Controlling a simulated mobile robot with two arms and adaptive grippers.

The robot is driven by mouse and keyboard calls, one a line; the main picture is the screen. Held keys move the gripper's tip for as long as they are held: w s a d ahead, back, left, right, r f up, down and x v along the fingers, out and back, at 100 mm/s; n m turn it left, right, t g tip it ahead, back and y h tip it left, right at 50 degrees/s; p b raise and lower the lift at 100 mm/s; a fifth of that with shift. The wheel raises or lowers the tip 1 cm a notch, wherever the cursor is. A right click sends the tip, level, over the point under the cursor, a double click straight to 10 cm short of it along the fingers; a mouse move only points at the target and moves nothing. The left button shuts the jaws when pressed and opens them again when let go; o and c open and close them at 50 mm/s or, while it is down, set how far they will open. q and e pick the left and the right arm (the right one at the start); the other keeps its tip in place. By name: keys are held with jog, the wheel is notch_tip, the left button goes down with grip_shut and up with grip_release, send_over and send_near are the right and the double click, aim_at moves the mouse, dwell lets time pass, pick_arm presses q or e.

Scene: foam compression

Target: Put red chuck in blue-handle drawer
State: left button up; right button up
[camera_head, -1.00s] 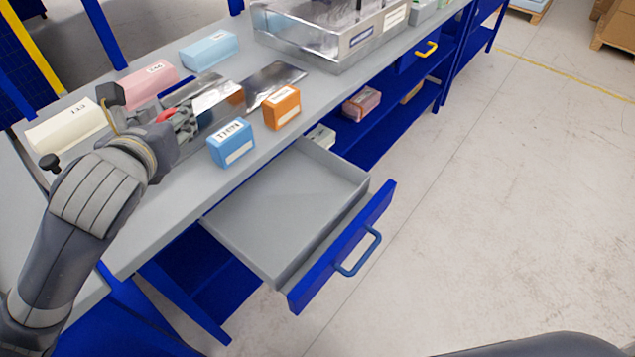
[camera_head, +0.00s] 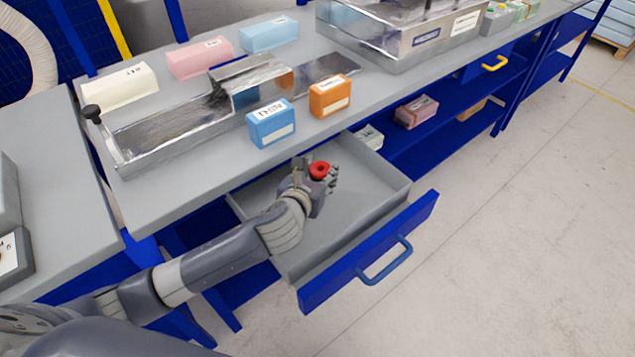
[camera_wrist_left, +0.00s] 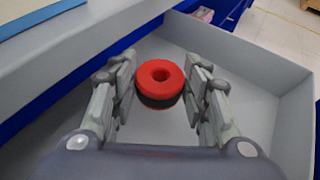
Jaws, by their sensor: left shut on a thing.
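The red chuck (camera_head: 320,170) is a short ring with a dark lower band. My left gripper (camera_head: 326,178) is shut on it and holds it over the open drawer (camera_head: 370,205). In the left wrist view the chuck (camera_wrist_left: 160,82) sits between the two fingers of the gripper (camera_wrist_left: 160,95), with the grey drawer floor (camera_wrist_left: 245,95) behind it. The drawer is pulled out, and its blue front bears a blue handle (camera_head: 385,262). The drawer's inside looks empty where it shows; my arm hides part of it. My right gripper is not in view.
The grey bench top (camera_head: 190,195) edges the drawer's back. A blue box (camera_head: 270,123) and an orange box (camera_head: 330,96) stand near that edge. A metal fixture (camera_head: 170,130) lies behind them. A yellow-handled drawer (camera_head: 494,63) is farther right.

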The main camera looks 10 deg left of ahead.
pick_arm(q)
jog(key=shift+f, duration=1.7)
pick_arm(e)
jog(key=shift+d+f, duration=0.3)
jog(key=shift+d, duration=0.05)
pick_arm(q)
jog(key=shift+f, duration=0.15)
jog(key=o, duration=1.1)
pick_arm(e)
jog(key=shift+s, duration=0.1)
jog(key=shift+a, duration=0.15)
pick_arm(q)
jog(key=shift+s+r, duration=0.15)
jog(key=shift+r, duration=0.05)
jog(key=v, duration=1.1)
jog(key=shift+s+r, duration=0.2)
jog(key=shift+s, duration=0.15)
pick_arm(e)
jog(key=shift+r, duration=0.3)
